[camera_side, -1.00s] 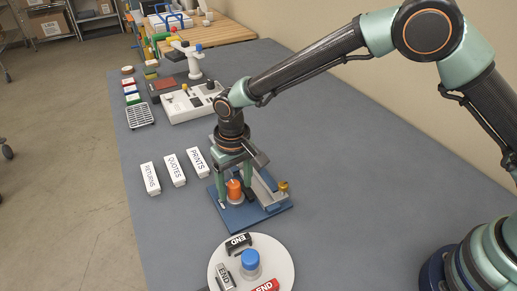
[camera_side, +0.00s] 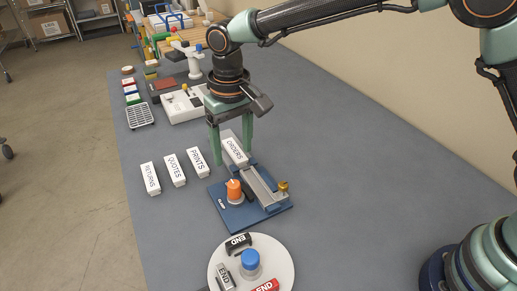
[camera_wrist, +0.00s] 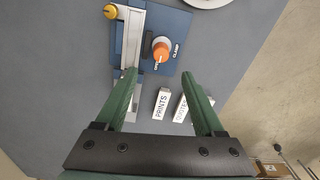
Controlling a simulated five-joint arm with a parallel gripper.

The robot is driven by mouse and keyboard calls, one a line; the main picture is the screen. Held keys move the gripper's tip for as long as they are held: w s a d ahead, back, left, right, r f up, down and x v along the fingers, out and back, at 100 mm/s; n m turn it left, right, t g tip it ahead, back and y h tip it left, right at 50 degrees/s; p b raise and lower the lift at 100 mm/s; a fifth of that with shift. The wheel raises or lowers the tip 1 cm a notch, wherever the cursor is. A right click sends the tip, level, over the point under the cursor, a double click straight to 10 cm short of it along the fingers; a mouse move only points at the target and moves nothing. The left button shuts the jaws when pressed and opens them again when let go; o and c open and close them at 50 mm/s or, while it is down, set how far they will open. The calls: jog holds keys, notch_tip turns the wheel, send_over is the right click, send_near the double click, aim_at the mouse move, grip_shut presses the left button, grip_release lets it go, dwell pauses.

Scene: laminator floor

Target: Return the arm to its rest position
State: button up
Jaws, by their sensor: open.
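My gripper (camera_side: 231,148) is open and empty, raised above the blue clamp base (camera_side: 222,197) in the side view. Its green fingers point down near a white block marked ORDERS (camera_side: 235,151), which lies at the far end of the clamp's grey rail (camera_side: 262,188). The clamp has an orange knob (camera_side: 234,190) and a brass knob (camera_side: 283,187). In the wrist view my gripper (camera_wrist: 160,75) has its fingers wide apart with nothing between the tips. The orange knob (camera_wrist: 161,51) and the PRINTS block (camera_wrist: 161,104) show past the fingers.
White blocks marked RETURNS (camera_side: 150,179), QUOTES (camera_side: 175,170) and PRINTS (camera_side: 198,162) stand left of the clamp. A white machine (camera_side: 183,107) stands behind. The right of the table is clear.

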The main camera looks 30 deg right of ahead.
jog(key=shift+r, duration=0.35)
jog(key=s+d+r+t, duration=0.1)
jog(key=d+r, duration=0.4)
jog(key=d, duration=0.2)
jog(key=s+d+r+t, duration=0.1)
jog(key=s+d+r, duration=0.1)
jog(key=d+r, duration=0.4)
jog(key=s+d+f+m+t, duration=0.1)
jog(key=s+d+t, duration=0.2)
jog(key=s+d, duration=0.7)
jog(key=d, duration=0.4)
jog(key=shift+s+d+m, duration=0.3)
jog(key=shift+s+d, duration=0.05)
jog(key=shift+d, duration=0.05)
